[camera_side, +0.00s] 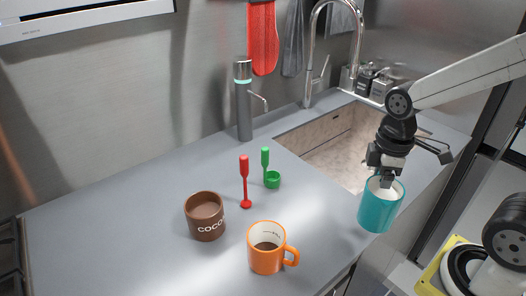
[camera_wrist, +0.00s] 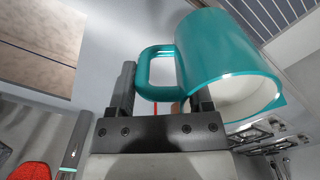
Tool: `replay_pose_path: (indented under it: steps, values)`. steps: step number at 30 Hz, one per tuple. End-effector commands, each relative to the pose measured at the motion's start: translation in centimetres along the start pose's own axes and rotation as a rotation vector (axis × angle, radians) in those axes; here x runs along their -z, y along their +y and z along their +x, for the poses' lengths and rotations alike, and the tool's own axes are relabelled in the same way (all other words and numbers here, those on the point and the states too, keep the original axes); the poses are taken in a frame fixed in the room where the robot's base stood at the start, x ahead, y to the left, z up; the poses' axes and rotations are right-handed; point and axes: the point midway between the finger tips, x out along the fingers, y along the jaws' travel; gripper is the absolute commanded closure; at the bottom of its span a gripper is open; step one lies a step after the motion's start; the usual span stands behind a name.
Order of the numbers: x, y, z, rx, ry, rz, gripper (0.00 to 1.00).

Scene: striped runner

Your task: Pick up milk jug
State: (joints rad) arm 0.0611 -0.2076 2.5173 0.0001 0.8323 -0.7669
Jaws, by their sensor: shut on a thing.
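The milk jug is a teal cup-shaped vessel (camera_side: 378,211) with a white inside, at the right end of the grey counter in the side view. My gripper (camera_side: 387,176) comes down on it from above at its rim and is shut on it. The jug is slightly tilted; whether its base clears the counter is hard to tell. In the wrist view the jug (camera_wrist: 218,50) fills the upper right, with its teal handle between the fingers of my gripper (camera_wrist: 160,92). The exact contact is partly hidden.
An orange mug (camera_side: 264,260) with dark liquid and a brown cocoa mug (camera_side: 204,218) stand left of the jug. A red utensil (camera_side: 244,182) and a green scoop (camera_side: 272,179) are behind them. The sink (camera_side: 345,150) and its tap (camera_side: 311,65) are at the back.

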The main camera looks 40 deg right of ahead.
Motion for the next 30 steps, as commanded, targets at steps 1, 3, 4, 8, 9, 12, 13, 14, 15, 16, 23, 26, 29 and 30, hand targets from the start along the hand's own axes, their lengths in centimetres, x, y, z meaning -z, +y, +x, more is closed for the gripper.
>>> replay_pose_path:
  steps: [1,3,4,8,9,12,13,14,15,16,23,26,29,30]
  values:
    - [-0.2,-0.17,-0.21,-0.002,0.003,0.0,1.0]
    - [-0.47,-0.43,-0.35,-0.002,0.003,0.0,1.0]
    - [-0.57,-0.52,-0.4,-0.002,0.002,0.0,1.0]
    - [-0.86,-0.79,-0.57,-0.001,0.002,0.0,1.0]
    - [-0.91,-0.84,-0.6,-0.001,0.002,0.0,1.0]
    - [-0.99,-0.92,-0.63,-0.001,0.001,0.0,1.0]
    - [-1.0,-0.93,-0.63,-0.001,0.001,0.0,1.0]
    - [-1.01,-0.93,-0.63,-0.001,0.001,0.0,1.0]
    - [-1.01,-0.94,-0.63,-0.001,0.001,0.0,1.0]
    - [-1.01,-0.94,-0.63,-0.001,0.001,0.0,1.0]
    - [-1.0,-0.93,-0.63,-0.001,0.001,0.0,1.0]
    - [-1.0,-0.93,-0.63,-0.001,0.001,0.0,1.0]
    - [-0.98,-0.92,-0.63,-0.001,0.001,0.0,1.0]
    - [-0.94,-0.91,-0.64,-0.001,0.001,-0.001,1.0]
